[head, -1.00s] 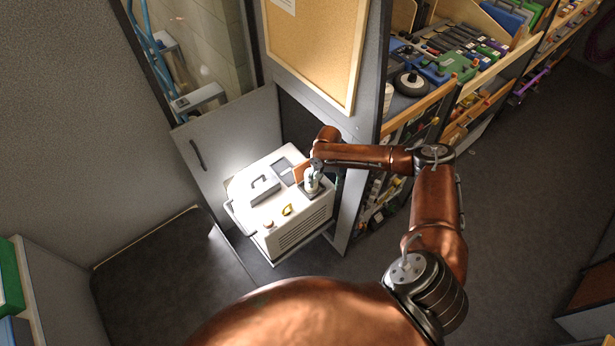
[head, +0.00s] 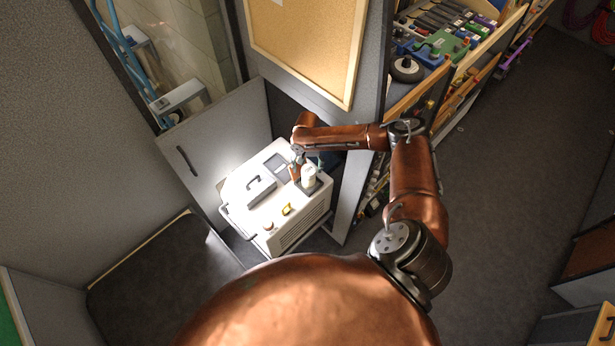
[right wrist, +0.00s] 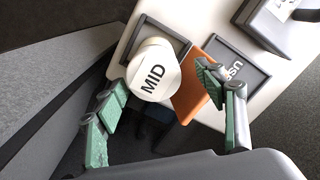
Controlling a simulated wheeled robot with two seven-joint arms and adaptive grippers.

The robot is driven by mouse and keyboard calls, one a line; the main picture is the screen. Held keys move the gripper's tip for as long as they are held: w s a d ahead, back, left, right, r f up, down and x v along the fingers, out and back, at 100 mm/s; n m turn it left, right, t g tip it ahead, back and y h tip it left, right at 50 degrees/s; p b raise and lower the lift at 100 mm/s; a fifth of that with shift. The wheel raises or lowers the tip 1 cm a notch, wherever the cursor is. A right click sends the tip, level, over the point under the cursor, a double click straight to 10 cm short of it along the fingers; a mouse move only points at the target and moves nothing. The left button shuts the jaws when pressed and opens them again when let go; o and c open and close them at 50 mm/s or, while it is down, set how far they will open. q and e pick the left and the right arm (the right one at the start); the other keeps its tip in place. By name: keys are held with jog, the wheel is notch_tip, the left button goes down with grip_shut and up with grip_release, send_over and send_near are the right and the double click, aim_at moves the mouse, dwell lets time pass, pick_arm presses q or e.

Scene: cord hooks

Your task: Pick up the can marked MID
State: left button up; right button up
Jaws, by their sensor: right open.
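The can marked MID (right wrist: 153,74) is white with black letters on its top. In the right wrist view it stands upright on a dark square tray (right wrist: 176,41). In the head view the can (head: 309,176) stands near the right corner of a white cabinet top (head: 262,212). My right gripper (right wrist: 158,108) is open, with its green-padded fingers on either side of the can and apart from it. In the head view my right gripper (head: 297,167) is beside the can and partly hidden by the arm. My left gripper is not in view.
An orange-brown block (right wrist: 192,94) stands close beside the can, next to a dark plate (right wrist: 236,66) with partly readable letters. A handled grey box (head: 261,190) and a small yellow thing (head: 286,209) share the cabinet top. Shelving (head: 440,60) stands to the right.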

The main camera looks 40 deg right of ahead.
jog(key=f, duration=0.4)
jog(key=shift+s+f, duration=0.25)
jog(key=shift+s, duration=0.1)
jog(key=c, duration=1.6)
jog(key=shift+r, duration=0.1)
grip_shut()
